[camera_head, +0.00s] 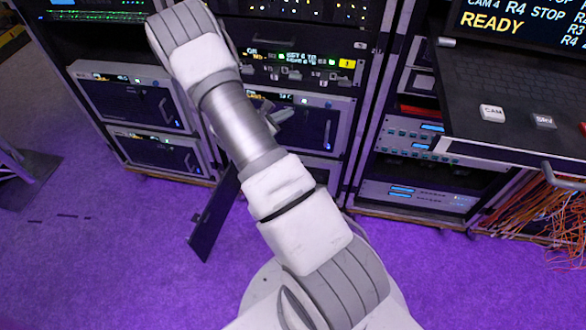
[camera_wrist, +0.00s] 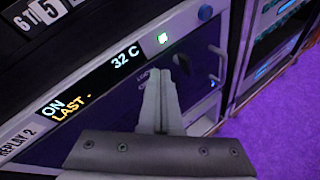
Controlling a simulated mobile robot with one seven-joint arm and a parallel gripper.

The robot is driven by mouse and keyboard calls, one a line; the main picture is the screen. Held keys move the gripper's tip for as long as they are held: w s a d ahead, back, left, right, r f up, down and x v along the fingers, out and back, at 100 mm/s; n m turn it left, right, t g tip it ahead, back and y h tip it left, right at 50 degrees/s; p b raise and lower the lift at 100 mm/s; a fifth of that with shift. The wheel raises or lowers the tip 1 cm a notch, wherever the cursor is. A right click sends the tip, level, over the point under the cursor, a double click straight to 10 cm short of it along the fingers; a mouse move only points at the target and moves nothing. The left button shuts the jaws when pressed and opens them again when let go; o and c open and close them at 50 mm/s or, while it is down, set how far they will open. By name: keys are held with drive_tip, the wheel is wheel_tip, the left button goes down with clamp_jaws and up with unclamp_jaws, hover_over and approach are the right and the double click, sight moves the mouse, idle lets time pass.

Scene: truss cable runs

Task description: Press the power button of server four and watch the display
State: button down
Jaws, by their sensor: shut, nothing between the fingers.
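The server front (camera_wrist: 205,75) in the wrist view has a dark face in a light frame. Its display (camera_wrist: 95,82) reads "ON", "LAST -" and "32 C", and the label beside it reads "REPLAY 2".
Two similar servers (camera_head: 135,95) (camera_head: 160,150) stand in the left rack. A dark flat panel (camera_head: 215,215) is beside my arm. A console desk (camera_head: 500,95) with keys and a "READY" screen (camera_head: 520,22) juts out right, above orange cables (camera_head: 545,215).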

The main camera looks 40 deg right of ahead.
drive_tip(key=s+a+f+n+t+y+b, duration=0.1)
drive_tip(key=f+n, duration=0.4)
drive_tip(key=f, duration=1)
drive_tip(key=s+a+f+n+t+y+b, duration=0.2)
drive_tip(key=f+n+t+y+b, duration=0.1)
drive_tip(key=f, duration=1.2)
drive_tip(key=shift+s+f+n+y+b, duration=0.25)
drive_tip(key=shift+f+n+b, duration=0.2)
drive_tip(key=shift+n, duration=0.55)
drive_tip(key=shift+w, duration=0.1)
drive_tip(key=r+b+x, duration=0.2)
drive_tip(key=b+x, duration=0.4)
drive_tip(key=x, duration=0.7)
drive_tip(key=shift+w+d, duration=0.45)
